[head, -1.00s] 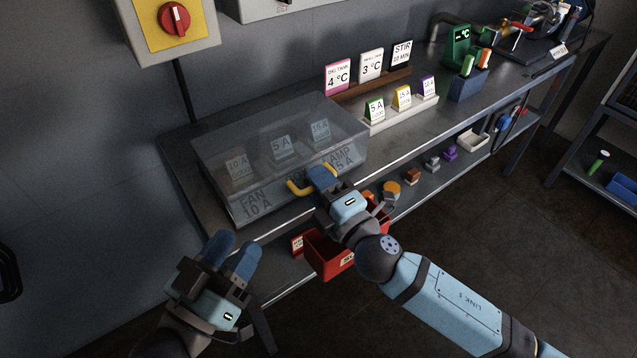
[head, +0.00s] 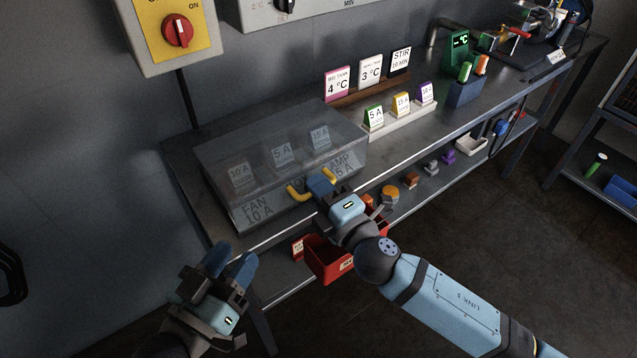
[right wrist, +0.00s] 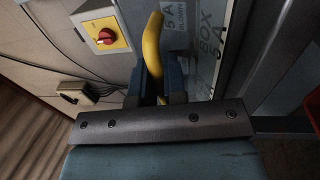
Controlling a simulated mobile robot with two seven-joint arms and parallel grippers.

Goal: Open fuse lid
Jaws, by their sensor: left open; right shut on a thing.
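The fuse box on the bench has a clear, see-through lid (head: 290,118), which looks closed. Several fuse cards show through it. A yellow handle (head: 298,194) is on the lid's front edge. My right gripper (head: 321,185) is shut on this handle, with handle ends sticking out on both sides of the blue fingers. In the right wrist view the handle (right wrist: 152,45) runs up between the fingers (right wrist: 158,85). My left gripper (head: 230,265) is open and empty, in front of the bench's left end, apart from the box.
A red bin (head: 325,262) is on the lower shelf, below my right gripper. A yellow panel with a red rotary switch (head: 177,31) is on the wall. Small label stands (head: 400,104) and a blue holder (head: 464,92) stand farther right.

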